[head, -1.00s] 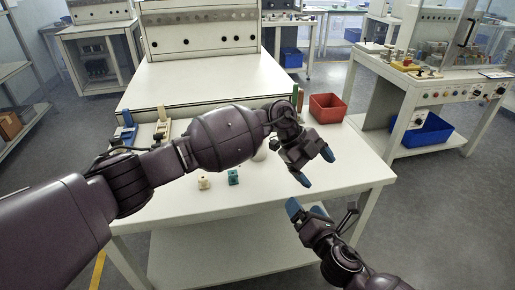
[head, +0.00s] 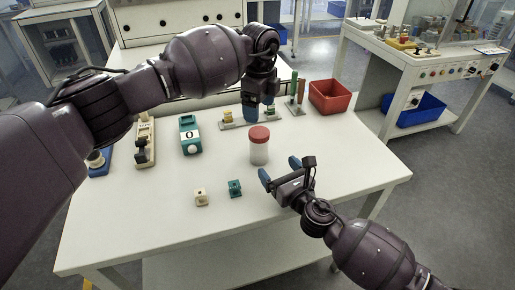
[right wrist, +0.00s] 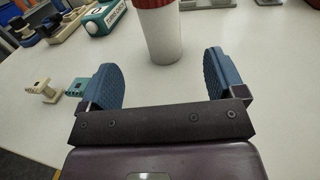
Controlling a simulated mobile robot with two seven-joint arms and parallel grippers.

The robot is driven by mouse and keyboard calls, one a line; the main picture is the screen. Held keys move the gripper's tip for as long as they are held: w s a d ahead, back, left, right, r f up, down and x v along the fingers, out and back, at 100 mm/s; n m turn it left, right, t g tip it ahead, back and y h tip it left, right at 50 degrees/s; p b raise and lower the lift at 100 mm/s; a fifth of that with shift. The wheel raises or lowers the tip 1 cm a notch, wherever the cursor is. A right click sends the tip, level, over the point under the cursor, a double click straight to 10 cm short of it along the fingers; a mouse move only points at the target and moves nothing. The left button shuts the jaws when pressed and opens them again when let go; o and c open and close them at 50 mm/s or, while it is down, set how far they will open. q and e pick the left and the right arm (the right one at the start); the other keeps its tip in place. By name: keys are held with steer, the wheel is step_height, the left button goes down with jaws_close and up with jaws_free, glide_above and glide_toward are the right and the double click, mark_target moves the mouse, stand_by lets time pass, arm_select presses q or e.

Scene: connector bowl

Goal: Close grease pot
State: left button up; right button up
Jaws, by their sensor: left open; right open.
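The grease pot (head: 259,150) is a white, translucent jar standing upright on the white table, with a red lid (head: 259,133) on its top. Whether the lid is screwed tight I cannot tell. In the right wrist view the pot (right wrist: 163,38) stands ahead of the fingers, its lid cut by the top edge. My right gripper (head: 280,168) is open and empty, low at the table's front, just right of the pot and apart from it. My left gripper (head: 260,110) is open, pointing down behind and above the pot, not touching it.
A teal device (head: 190,134) and a beige device (head: 145,140) stand at the left. A cream connector (head: 201,197) and a teal connector (head: 235,188) lie in front. A red bin (head: 330,96) is at the back right. A grey rail (head: 235,125) lies behind the pot.

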mark_target(264, 150)
steer(key=x, duration=1.1)
steer(key=shift+d+f, duration=0.1)
steer(key=shift+c, duration=0.5)
